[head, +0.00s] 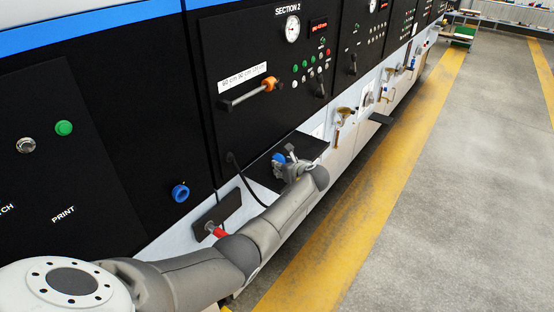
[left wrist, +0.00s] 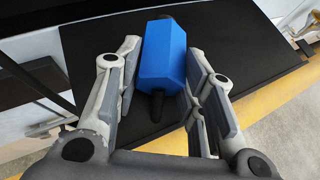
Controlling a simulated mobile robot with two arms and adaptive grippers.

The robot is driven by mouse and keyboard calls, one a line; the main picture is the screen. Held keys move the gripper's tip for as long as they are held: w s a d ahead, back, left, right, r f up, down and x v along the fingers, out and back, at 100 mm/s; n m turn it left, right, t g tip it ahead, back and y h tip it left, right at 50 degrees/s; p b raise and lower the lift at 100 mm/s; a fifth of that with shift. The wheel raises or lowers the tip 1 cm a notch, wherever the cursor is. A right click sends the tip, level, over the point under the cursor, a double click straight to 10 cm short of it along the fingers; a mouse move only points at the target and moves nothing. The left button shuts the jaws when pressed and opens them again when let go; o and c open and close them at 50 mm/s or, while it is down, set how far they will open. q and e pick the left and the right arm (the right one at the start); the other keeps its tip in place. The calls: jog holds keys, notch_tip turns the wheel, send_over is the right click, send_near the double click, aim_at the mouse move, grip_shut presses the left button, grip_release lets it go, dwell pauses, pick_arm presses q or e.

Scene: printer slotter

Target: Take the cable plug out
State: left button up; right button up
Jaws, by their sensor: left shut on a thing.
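The cable plug (left wrist: 163,55) is a blue block with flat, angled sides and black ends in the left wrist view. It sits between the two fingers of my left gripper (left wrist: 162,72), which is shut on it. In the head view the blue plug (head: 279,158) shows small at the tip of my left gripper (head: 286,163), over a black shelf (head: 310,148). A black cable (head: 243,182) hangs in a curve from the panel left of the gripper; where its lower end goes is hidden behind my arm. My right gripper is not in view.
A blue ring-shaped fitting (head: 180,192) is on the black panel to the left. A red-handled valve (head: 218,231) sits below it. The grey floor (head: 430,190) to the right is clear.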

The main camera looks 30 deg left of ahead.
pick_arm(q)
jog(key=o, duration=1.1)
jog(key=v, duration=1.2)
